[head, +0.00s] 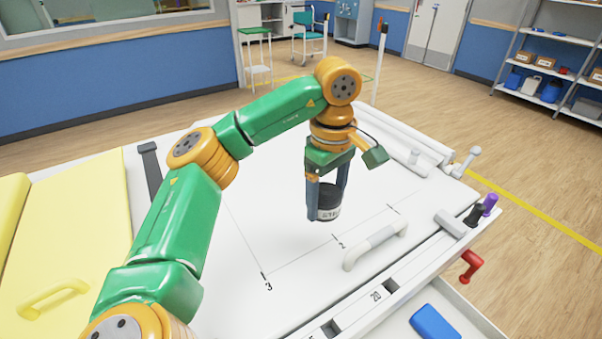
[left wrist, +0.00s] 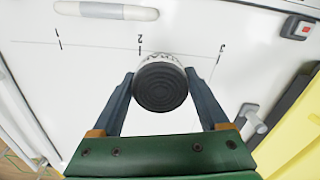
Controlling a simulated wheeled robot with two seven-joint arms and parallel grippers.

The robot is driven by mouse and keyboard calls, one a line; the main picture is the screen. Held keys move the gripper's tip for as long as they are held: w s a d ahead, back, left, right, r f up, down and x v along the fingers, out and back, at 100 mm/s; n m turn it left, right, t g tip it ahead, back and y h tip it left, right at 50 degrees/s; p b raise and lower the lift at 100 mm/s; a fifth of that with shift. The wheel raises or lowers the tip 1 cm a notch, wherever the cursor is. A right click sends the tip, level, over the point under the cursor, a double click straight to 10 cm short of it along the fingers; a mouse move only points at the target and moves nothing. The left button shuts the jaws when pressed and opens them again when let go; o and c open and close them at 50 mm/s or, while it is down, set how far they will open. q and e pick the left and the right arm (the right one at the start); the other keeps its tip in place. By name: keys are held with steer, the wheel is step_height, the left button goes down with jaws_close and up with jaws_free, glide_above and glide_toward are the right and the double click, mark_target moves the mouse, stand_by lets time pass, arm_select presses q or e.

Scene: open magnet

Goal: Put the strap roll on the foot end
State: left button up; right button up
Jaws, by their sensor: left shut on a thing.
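My left gripper (head: 326,198) points down over the white table top (head: 225,285) and is shut on the strap roll (head: 328,212). The roll is a short cylinder with a black ribbed end and a white lettered band. In the left wrist view the roll (left wrist: 161,88) sits between the two dark fingers, its round black end facing the camera. It is upright, near the thin line with tick marks. I cannot tell whether its underside touches the surface. No label names the foot end. My right gripper is in neither view.
A white raised handle (head: 375,246) lies on the table top near the roll. A yellow padded section (head: 75,215) is at left. Purple (head: 490,204) and red (head: 471,265) knobs line the right edge. A blue block (head: 435,322) lies below it. Bare white surface surrounds the roll.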

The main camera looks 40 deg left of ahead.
mark_target(303, 215)
arm_select(q)
steer(key=w+a, duration=0.1)
steer(key=a+f, duration=0.1)
steer(key=a, duration=0.1)
steer(key=w+a+f, duration=0.1)
steer(key=shift+w+a+f, duration=0.25)
steer(key=shift+w+a, duration=0.05)
steer(key=shift+w, duration=0.05)
steer(key=a+f, duration=0.1)
steer(key=f, duration=0.1)
steer(key=w+a+f+p, duration=0.1)
steer(key=a+f, duration=0.1)
steer(key=w+a+f+p, duration=0.1)
steer(key=a+f, duration=0.1)
steer(key=shift+a+f, duration=0.25)
steer(key=shift+d+f+p, duration=0.2)
steer(key=shift+f+p, duration=0.25)
steer(key=shift+f, duration=1.2)
steer(key=o, duration=1.2)
steer(key=shift+r, duration=0.1)
steer(key=shift+o, duration=0.2)
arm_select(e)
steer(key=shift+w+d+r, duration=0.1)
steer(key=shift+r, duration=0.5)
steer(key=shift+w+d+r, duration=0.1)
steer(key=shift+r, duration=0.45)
